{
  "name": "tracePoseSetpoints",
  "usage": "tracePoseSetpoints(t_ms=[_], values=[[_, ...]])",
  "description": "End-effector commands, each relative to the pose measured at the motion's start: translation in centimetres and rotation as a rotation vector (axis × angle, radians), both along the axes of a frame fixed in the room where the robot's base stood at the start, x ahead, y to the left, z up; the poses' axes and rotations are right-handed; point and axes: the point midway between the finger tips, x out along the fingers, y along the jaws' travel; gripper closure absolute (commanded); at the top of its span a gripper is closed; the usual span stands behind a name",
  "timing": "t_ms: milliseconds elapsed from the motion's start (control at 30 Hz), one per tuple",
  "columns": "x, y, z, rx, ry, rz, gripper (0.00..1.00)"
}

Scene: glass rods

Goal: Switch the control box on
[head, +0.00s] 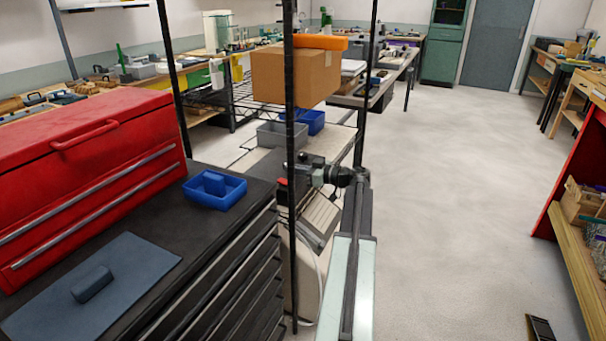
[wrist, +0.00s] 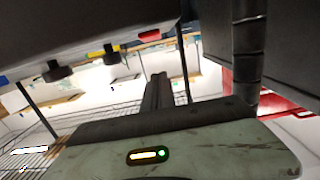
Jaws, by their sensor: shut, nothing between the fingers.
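In the wrist view a dark grey box with controls (wrist: 90,32), seemingly the control box, fills the upper left. Two black knobs (wrist: 60,72) and a red button-like part (wrist: 149,36) stick out of its lower face, with small yellow and blue parts. Which part is the switch, and its state, I cannot tell. My gripper (wrist: 158,84) shows as dark fingers shut together, empty, below and right of the red part. They seem apart from the box. In the head view my gripper (head: 304,172) is partly behind a black post.
A black rack post (head: 290,120) stands before my gripper. A red tool chest (head: 85,165) and a blue tray (head: 214,190) sit on the dark bench at left. A cardboard box (head: 296,75) is on the rack. Open floor (head: 460,190) lies to the right.

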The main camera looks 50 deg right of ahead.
Motion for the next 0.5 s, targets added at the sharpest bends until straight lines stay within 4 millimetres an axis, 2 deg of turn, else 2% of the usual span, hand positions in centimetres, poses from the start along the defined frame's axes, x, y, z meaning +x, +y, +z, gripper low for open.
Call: tracePoseSetpoints(t_ms=[67, 100, 133, 233, 500], values=[[1.8, 0.4, -0.3, 0.000, 0.000, 0.003, 1.00], [2.2, 0.5, -1.1, 0.000, 0.000, 0.002, 1.00], [2.1, 0.5, -2.1, 0.000, 0.000, 0.001, 1.00], [2.2, 0.6, -3.4, 0.000, 0.000, 0.001, 1.00], [2.5, 0.7, -4.2, 0.000, 0.000, 0.001, 1.00]])
